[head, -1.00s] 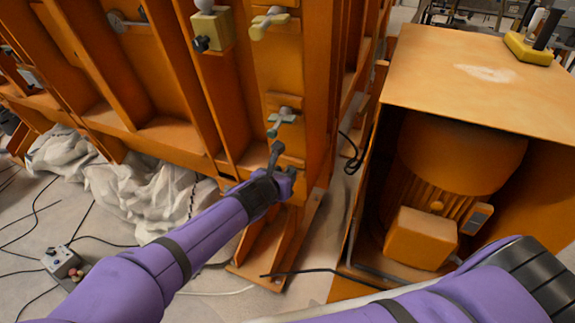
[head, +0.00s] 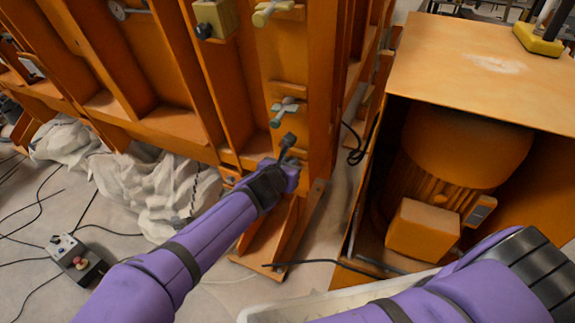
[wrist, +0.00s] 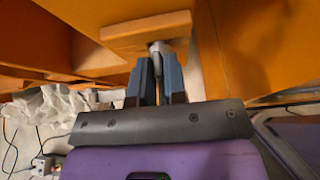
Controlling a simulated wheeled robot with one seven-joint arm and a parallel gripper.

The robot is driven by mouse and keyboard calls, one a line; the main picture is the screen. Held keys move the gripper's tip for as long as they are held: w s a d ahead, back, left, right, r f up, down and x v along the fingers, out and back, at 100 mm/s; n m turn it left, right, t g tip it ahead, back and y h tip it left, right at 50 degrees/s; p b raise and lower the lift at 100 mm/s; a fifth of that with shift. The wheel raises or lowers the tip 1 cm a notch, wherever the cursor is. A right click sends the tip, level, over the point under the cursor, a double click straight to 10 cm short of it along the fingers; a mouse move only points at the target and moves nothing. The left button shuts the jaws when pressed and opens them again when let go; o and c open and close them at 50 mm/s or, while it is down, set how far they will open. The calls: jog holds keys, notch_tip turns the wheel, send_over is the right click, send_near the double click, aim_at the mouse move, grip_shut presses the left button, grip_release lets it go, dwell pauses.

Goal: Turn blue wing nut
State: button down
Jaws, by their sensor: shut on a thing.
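The blue wing nut at my gripper is almost wholly hidden by the fingers. Only a pale grey-blue bit (wrist: 157,48) shows between the fingertips in the wrist view, just under an orange block. My gripper (wrist: 159,70) has its dark fingers shut on this part. In the head view my gripper (head: 290,161) is at the lower part of the orange upright, and my wrist hides much of the contact. A teal-grey wing nut (head: 284,110) sits on the upright above my gripper, apart from it.
A pale yellow wing nut (head: 272,11) is higher on the orange frame. An orange housing with a motor (head: 455,155) stands close on the right. White cloth (head: 165,195), cables and a control box (head: 75,260) lie on the floor at left.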

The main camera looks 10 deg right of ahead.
jog(key=shift+s+d+f+m+t+y, duration=0.15)
jog(key=shift+d+m+t+y, duration=0.15)
jog(key=shift+m+t+y, duration=0.45)
jog(key=c, duration=1.2)
grip_release()
jog(key=shift+c, duration=0.2)
jog(key=shift+a, duration=0.1)
